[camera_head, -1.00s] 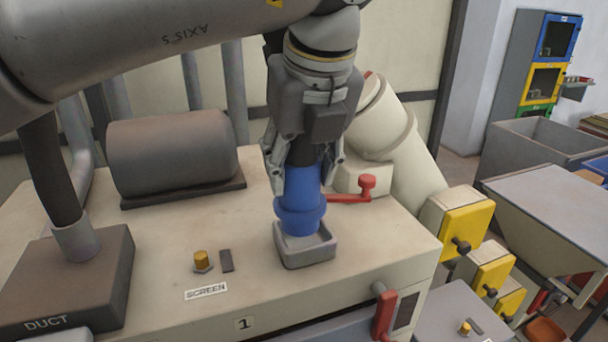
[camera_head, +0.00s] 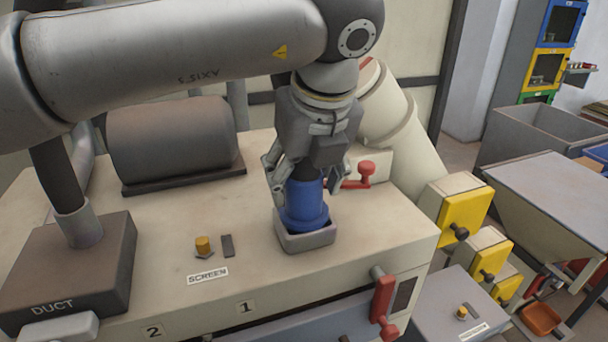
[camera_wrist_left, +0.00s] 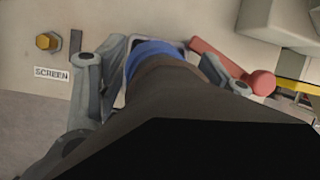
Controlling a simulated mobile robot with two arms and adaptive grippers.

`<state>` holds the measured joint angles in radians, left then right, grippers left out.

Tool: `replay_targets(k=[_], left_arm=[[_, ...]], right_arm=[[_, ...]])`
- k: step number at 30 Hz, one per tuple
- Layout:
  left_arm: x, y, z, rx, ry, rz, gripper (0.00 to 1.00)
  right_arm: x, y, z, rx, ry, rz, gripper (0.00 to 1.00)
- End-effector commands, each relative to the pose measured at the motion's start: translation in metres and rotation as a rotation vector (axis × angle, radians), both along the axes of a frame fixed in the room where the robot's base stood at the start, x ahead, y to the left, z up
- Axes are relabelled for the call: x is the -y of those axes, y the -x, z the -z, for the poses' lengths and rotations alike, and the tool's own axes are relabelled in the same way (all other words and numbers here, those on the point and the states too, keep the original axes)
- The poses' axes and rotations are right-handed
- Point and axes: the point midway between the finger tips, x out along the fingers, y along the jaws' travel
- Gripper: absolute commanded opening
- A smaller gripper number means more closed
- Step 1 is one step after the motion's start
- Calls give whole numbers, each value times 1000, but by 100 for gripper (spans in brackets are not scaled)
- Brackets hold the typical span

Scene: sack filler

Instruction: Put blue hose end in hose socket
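The blue hose end (camera_head: 305,204) stands upright in the grey square hose socket (camera_head: 306,240) on top of the cream machine. Its lower part is hidden by the socket's rim. My left gripper (camera_head: 307,193) points down over it, with a finger on either side, and is shut on it. In the left wrist view, a blue edge of the hose end (camera_wrist_left: 152,48) shows between the fingers. The dark hose (camera_wrist_left: 180,95) covers much of that view. My right gripper is not in view.
A red lever (camera_head: 366,171) is close behind the socket on the right. A brass knob (camera_head: 203,246) and the SCREEN label (camera_head: 207,276) are to its left. The DUCT box (camera_head: 70,265) stands farther left. A red handle (camera_head: 382,298) is at the machine's front.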

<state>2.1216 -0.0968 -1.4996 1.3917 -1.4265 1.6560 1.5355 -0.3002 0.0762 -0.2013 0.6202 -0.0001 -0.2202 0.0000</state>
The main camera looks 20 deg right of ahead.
Motion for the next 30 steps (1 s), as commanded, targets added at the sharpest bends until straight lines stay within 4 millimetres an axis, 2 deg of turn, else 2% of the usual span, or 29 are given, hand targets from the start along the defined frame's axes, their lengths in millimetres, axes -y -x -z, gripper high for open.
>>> replay_targets(k=[10, 14, 15, 24, 30], left_arm=[[0, 0, -1, 0, 0, 0, 68], [0, 0, -6, 0, 0, 0, 68], [0, 2, -9, 3, 1, -1, 68], [1, 27, -69, 4, 1, -2, 68], [1, 40, -101, 2, -1, -1, 68]], right_arm=[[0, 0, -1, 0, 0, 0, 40], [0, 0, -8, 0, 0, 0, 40], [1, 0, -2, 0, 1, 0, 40], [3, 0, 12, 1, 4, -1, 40], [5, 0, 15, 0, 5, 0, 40]])
